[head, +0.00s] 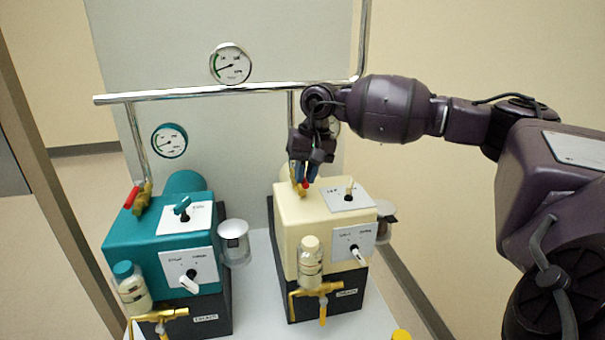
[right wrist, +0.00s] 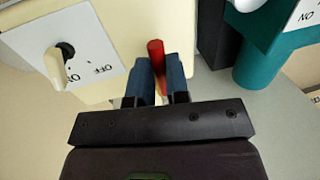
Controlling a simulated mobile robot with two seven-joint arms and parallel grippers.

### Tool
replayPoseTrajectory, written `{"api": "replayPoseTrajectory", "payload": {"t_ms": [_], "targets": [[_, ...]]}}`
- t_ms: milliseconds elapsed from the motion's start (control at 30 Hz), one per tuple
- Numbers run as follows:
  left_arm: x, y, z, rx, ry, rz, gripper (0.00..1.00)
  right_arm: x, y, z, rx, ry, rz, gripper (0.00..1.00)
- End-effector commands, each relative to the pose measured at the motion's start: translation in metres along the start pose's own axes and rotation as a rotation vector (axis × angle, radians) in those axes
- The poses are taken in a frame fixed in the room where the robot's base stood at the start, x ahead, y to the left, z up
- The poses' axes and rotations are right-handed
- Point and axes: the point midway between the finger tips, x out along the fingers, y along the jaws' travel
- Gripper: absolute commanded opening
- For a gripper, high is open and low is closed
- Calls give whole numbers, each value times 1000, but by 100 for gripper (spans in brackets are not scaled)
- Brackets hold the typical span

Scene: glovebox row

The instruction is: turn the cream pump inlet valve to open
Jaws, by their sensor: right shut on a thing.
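The cream pump (head: 295,222) stands on the right side of the bench in the head view. Its inlet valve has a red lever (right wrist: 156,54) and brass fitting on the top rear, at the foot of a vertical pipe. My right gripper (head: 306,178) reaches down over the back of the pump and is shut on the red lever. In the right wrist view the lever lies between the two blue fingertips (right wrist: 160,75), with its red end projecting past them. The fingers hide most of the valve body. My left gripper is not in view.
The teal pump (head: 150,240) stands to the left, with its own red-handled valve (head: 131,197). A chrome pipe (head: 225,89) with gauges runs behind both. The cream pump's top switch plate (head: 345,197) is close to my right gripper.

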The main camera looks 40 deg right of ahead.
Motion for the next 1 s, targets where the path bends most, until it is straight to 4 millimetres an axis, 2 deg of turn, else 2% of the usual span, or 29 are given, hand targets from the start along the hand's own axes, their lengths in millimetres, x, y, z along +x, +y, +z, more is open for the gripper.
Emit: {"api": "replayPoseTrajectory", "payload": {"t_ms": [400, 433, 567, 867, 1000], "targets": [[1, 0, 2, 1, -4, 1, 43, 1, 1, 0, -14, -3, 3, 0], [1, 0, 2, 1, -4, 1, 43, 1, 1, 0, -14, -3, 3, 19], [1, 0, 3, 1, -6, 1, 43, 0, 1, 0, -12, -3, 3, 39], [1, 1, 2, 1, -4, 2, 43, -1, 1, 0, -11, -1, 1, 41], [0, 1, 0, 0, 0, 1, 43, -12, 0, 0, -10, 2, 0, 41]]}}
